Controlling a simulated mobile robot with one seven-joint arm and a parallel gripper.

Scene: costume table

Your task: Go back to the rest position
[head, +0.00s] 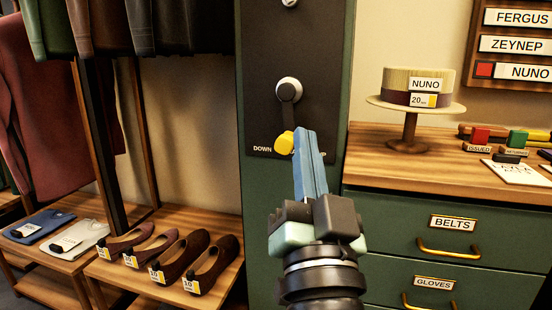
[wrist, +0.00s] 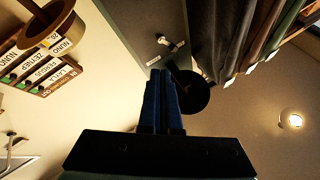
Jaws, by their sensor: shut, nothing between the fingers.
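My gripper (head: 305,135) has blue fingers and points up and forward in front of a dark panel (head: 262,100) on a green column. In the head view its fingers are together and hold nothing. A lever with a yellow knob (head: 285,142) hangs at the word DOWN, just left of the fingertips. I cannot tell whether the fingers touch the knob. In the wrist view my gripper (wrist: 162,75) is at the centre with its fingers side by side, and a dark round shape (wrist: 194,92) sits beside them.
A wooden counter (head: 400,170) over green drawers stands at right, with a hat on a stand (head: 415,88), coloured stamps and papers. At left are hanging garments (head: 38,110), folded shirts and a low shelf with shoes (head: 205,265). A name board (head: 515,45) hangs at upper right.

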